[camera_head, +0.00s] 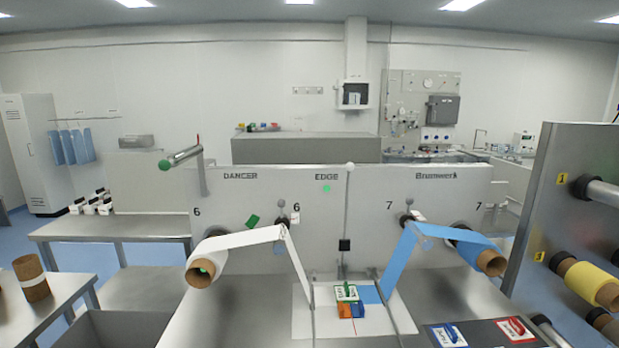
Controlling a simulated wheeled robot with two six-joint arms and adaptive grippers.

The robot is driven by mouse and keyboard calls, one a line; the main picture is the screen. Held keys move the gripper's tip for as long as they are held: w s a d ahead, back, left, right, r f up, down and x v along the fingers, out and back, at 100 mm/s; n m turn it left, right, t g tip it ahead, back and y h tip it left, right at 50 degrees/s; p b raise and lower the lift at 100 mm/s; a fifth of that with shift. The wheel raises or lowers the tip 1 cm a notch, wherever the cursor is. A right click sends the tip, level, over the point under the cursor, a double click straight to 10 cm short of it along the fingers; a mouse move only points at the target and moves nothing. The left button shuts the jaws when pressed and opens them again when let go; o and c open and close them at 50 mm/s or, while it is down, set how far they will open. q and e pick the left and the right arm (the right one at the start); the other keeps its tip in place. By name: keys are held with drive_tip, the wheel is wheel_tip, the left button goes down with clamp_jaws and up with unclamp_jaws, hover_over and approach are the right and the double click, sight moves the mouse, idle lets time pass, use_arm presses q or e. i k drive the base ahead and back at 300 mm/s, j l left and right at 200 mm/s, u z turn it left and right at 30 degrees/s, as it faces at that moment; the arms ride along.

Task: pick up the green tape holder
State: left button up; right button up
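A small green holder (347,291) lies at the centre of the work surface, on or against a white card with a green border. The card's printing is too small to read. An orange block (344,310) and a blue block (357,310) sit right at its front edge. Neither of my grippers is in view, and nothing is seen touching the green holder.
A white web (240,240) and a blue web (402,262) run down from rolls on both sides of the white plate (302,318). Thin upright rods stand beside the holder. A roller frame (560,215) stands right.

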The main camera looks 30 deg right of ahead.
sight(346, 293)
drive_tip(key=z, duration=1.15)
